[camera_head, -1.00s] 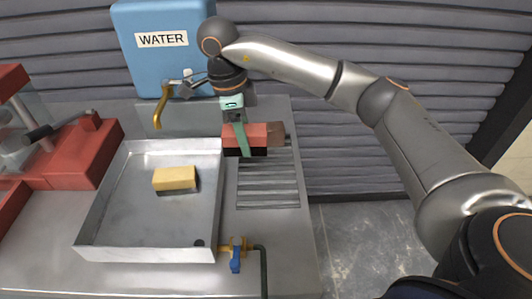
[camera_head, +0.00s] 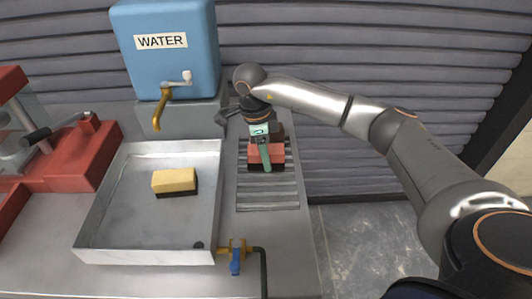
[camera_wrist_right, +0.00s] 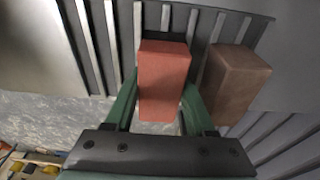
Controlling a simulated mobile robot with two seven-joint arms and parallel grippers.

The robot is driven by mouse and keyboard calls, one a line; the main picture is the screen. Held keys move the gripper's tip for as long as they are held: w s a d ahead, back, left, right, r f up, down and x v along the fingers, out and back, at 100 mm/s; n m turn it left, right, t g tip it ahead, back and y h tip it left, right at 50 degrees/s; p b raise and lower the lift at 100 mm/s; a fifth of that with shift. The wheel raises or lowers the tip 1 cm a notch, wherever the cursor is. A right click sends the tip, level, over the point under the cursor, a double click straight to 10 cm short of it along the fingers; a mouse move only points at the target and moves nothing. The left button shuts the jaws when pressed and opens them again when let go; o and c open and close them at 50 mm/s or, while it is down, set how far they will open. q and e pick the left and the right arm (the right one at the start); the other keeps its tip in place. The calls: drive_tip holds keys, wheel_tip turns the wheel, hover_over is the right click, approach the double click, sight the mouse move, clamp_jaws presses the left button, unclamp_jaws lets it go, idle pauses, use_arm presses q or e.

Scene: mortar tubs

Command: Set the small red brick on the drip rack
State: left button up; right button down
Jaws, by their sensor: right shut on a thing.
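The small red brick (camera_head: 277,151) is between the green fingers of my right gripper (camera_head: 266,160), which is shut on it. In the right wrist view the red brick (camera_wrist_right: 164,75) sits between the two fingers (camera_wrist_right: 161,98). The drip rack (camera_head: 268,194), a slatted metal rack, lies under it; the brick is over the rack's back part. I cannot tell whether the brick touches the slats. The rack's slats (camera_wrist_right: 87,42) also show in the right wrist view. My left gripper is not in view.
A brown brick (camera_wrist_right: 234,82) stands on the rack close beside the red one, partly hidden in the head view. A metal tray (camera_head: 150,225) with a yellow sponge (camera_head: 174,181) is left of the rack. A blue water tank (camera_head: 168,75) stands behind. The rack's front is clear.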

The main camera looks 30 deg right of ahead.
drive_tip(key=shift+f, duration=0.1)
drive_tip(key=shift+c, duration=1.2)
unclamp_jaws()
wheel_tip(320, 180, up, 12)
drive_tip(key=w+a, duration=0.1)
drive_tip(key=shift+a, duration=0.3)
